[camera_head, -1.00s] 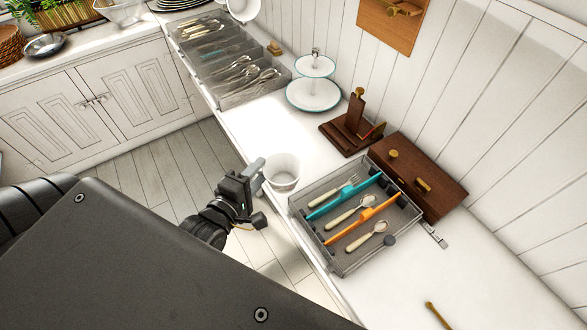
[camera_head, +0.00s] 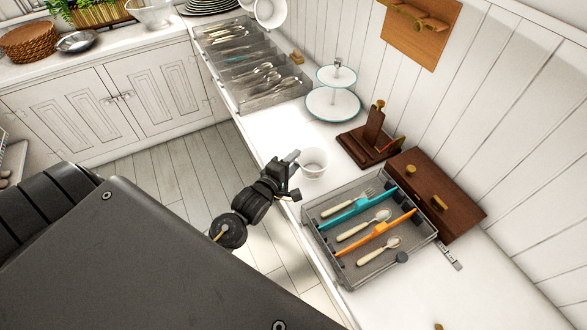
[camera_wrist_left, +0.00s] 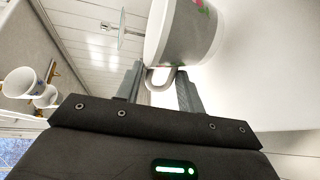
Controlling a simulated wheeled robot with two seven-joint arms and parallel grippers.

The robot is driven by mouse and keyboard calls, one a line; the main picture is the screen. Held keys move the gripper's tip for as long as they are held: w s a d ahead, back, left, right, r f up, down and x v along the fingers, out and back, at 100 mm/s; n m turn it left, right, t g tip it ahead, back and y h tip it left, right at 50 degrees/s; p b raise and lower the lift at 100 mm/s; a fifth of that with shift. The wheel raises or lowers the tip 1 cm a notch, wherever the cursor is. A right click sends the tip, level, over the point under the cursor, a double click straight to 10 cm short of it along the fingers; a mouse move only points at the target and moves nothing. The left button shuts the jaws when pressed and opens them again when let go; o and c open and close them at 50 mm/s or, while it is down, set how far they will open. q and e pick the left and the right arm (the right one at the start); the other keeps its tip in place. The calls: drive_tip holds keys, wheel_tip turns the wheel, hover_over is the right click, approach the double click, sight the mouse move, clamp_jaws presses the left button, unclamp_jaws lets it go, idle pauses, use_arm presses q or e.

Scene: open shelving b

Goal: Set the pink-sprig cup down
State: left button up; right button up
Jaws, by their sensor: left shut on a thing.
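The white pink-sprig cup (camera_head: 313,162) is upright over the front part of the white counter (camera_head: 275,130), left of the cutlery tray. My left gripper (camera_head: 291,168) comes from the front left and is at the cup's near side. In the left wrist view the cup (camera_wrist_left: 188,40) shows a bit of its pink and green sprig, and its handle (camera_wrist_left: 158,80) sits between the fingers of my left gripper (camera_wrist_left: 160,88), which is shut on it. I cannot tell whether the cup's base touches the counter. My right gripper is out of view.
A grey cutlery tray (camera_head: 345,276) with blue and orange dividers stands right of the cup. Behind the cup are a dark wooden stand (camera_head: 370,145) and a two-tier plate stand (camera_head: 333,105). A larger cutlery organiser (camera_head: 270,98) is farther back. Counter around the cup is clear.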

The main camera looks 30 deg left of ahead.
use_arm(q)
drive_tip(key=shift+w+f, duration=0.15)
drive_tip(key=shift+f, duration=1.55)
drive_tip(key=o, duration=1.1)
drive_tip(key=shift+f, duration=0.1)
drive_tip(key=s+r+b, duration=0.2)
drive_tip(key=s, duration=0.9)
drive_tip(key=shift+s+r, duration=0.25)
drive_tip(key=shift+s, duration=0.15)
